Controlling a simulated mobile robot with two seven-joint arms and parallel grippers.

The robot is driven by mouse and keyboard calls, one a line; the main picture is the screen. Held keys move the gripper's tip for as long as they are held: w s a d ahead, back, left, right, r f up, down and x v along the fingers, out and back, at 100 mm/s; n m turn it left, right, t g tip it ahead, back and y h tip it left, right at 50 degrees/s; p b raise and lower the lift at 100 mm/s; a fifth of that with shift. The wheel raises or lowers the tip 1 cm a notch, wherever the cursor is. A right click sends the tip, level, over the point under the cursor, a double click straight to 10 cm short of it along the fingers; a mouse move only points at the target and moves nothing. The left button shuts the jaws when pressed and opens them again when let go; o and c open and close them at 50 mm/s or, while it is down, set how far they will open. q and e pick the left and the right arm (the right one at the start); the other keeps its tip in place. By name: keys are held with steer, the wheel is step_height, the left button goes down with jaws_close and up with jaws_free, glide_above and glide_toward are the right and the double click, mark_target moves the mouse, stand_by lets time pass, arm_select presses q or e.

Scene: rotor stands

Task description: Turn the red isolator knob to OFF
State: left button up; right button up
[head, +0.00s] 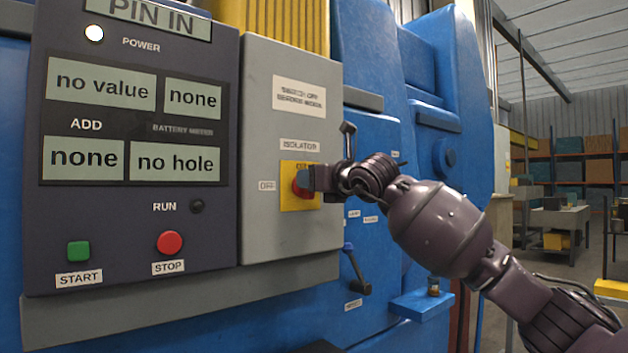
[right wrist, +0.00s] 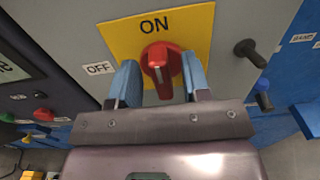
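The red isolator knob (head: 301,184) sits on a yellow plate on the grey isolator box (head: 290,225), partly hidden by my right gripper (head: 314,179). In the right wrist view the knob (right wrist: 158,64) has its raised grip bar roughly upright, in line with the ON mark (right wrist: 154,26). The OFF label (right wrist: 99,68) is to its left. My right gripper (right wrist: 160,66) is open, with one blue finger on each side of the knob. The knob is between the fingers; I cannot tell whether either touches it. My left gripper is not in view.
The dark panel with screens (head: 135,210) is on the left, with a green START button (head: 78,251) and a red STOP button (head: 170,243). A dark lever (head: 348,140) stands close to my right gripper. A blue-tipped lever (head: 355,270) is lower down.

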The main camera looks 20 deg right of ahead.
jaws_close()
steer(key=shift+a+n, duration=0.1)
steer(key=shift+n, duration=0.3)
steer(key=n, duration=0.5)
steer(key=a+f+n+p, duration=0.1)
steer(key=n, duration=1.1)
steer(key=shift+s+a+f, duration=0.15)
steer(key=shift+s+f, duration=0.1)
steer(key=shift+f, duration=0.05)
